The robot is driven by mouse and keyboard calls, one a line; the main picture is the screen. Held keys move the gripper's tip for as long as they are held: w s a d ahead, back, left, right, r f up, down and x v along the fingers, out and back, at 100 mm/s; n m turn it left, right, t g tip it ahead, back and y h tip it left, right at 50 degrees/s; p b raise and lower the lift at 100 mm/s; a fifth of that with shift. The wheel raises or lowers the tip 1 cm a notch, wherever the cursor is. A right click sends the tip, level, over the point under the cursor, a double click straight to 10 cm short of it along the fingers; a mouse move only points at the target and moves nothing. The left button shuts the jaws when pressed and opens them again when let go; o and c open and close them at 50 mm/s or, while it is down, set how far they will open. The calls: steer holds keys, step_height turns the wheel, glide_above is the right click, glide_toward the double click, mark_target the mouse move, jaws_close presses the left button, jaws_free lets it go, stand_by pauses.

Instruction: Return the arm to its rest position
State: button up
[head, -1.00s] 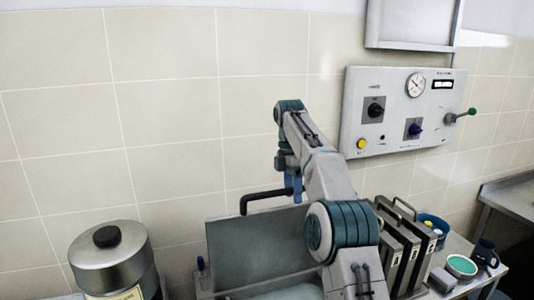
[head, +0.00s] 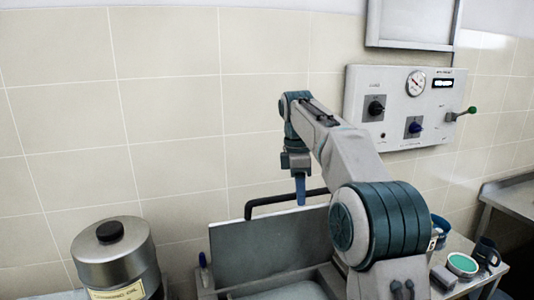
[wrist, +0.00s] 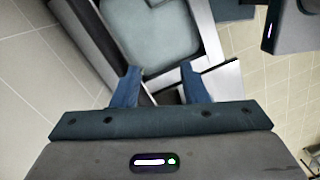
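My arm reaches across the right half of the head view, bent at a large teal joint. Beyond the fingers lies a grey basin (wrist: 150,35).
A metal stockpot (head: 115,255) with a black-knobbed lid stands at the lower left. A control panel (head: 400,108) is on the wall at right. A mug (head: 486,252) and green-topped bowl (head: 462,265) stand at lower right.

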steer(key=s+d+f+m+t+b, duration=0.1)
steer(key=s+f+m, duration=0.4)
steer(key=s, duration=0.5)
steer(key=s+d+f+m+t+b, duration=0.2)
steer(key=s+f+m, duration=0.4)
steer(key=s, duration=0.4)
steer(key=s+d+f+m+t+b, duration=0.1)
steer(key=s+d+f+m+b, duration=0.1)
steer(key=s+f+m, duration=0.4)
steer(key=s+d+f, duration=0.1)
steer(key=s, duration=0.4)
steer(key=shift+d+t+y, duration=0.3)
steer(key=shift+d+y, duration=0.05)
steer(key=shift+y, duration=0.05)
